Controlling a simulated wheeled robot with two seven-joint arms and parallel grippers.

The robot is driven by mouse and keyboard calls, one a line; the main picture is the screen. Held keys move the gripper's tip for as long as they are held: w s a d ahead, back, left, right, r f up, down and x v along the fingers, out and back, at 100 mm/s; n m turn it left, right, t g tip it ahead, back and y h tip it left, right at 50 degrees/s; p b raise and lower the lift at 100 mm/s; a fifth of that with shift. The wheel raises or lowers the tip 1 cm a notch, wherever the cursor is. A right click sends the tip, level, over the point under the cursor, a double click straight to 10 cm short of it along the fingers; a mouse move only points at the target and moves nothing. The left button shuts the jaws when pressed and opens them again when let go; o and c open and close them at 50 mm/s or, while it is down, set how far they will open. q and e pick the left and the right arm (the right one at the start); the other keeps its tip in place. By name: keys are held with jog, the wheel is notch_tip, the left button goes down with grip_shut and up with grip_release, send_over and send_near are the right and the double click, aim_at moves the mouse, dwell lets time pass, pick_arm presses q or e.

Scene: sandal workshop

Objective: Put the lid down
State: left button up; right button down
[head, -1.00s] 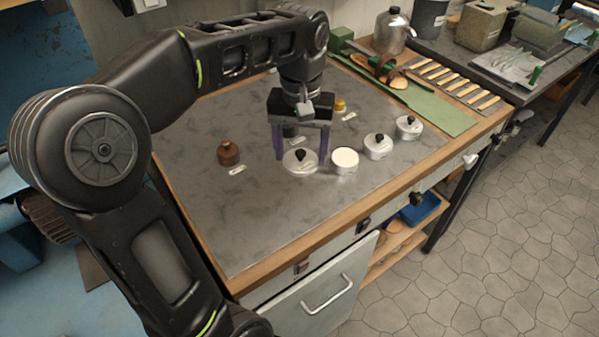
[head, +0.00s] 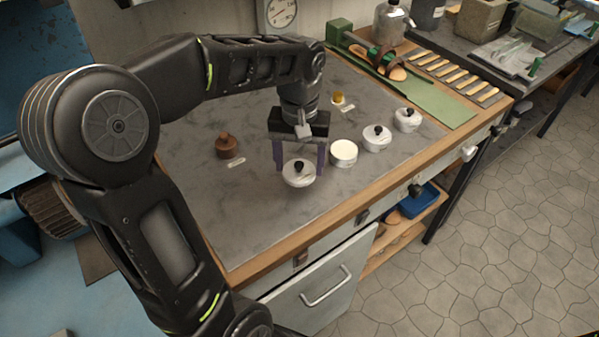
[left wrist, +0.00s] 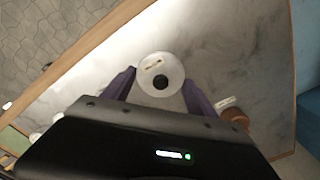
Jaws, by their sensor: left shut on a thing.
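My left gripper (head: 299,168) is shut on a round whitish lid (head: 298,178) with a black knob, near the middle of the grey worktop. In the left wrist view the lid (left wrist: 149,88) sits between the two purple fingers (left wrist: 160,88), knob towards the camera, with a small pale label at its far side. I cannot tell whether its underside touches the worktop. Just to the right stands an open white pot (head: 344,155) with a pale top, apart from the lid. My right gripper is not in view.
Two lidded pots (head: 377,140) (head: 408,121) stand further right. A brown jar (head: 226,146) stands to the left and a small yellow jar (head: 338,98) behind. A green mat (head: 440,105) with tools lies at the back right. The worktop (head: 260,220) in front is clear.

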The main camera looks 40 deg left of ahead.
aim_at(300, 175)
pick_arm(q)
notch_tip(300, 175, down, 4)
jog(key=shift+r, duration=0.2)
dwell(0.3)
jog(key=shift+f, duration=0.15)
jog(key=o, duration=1.3)
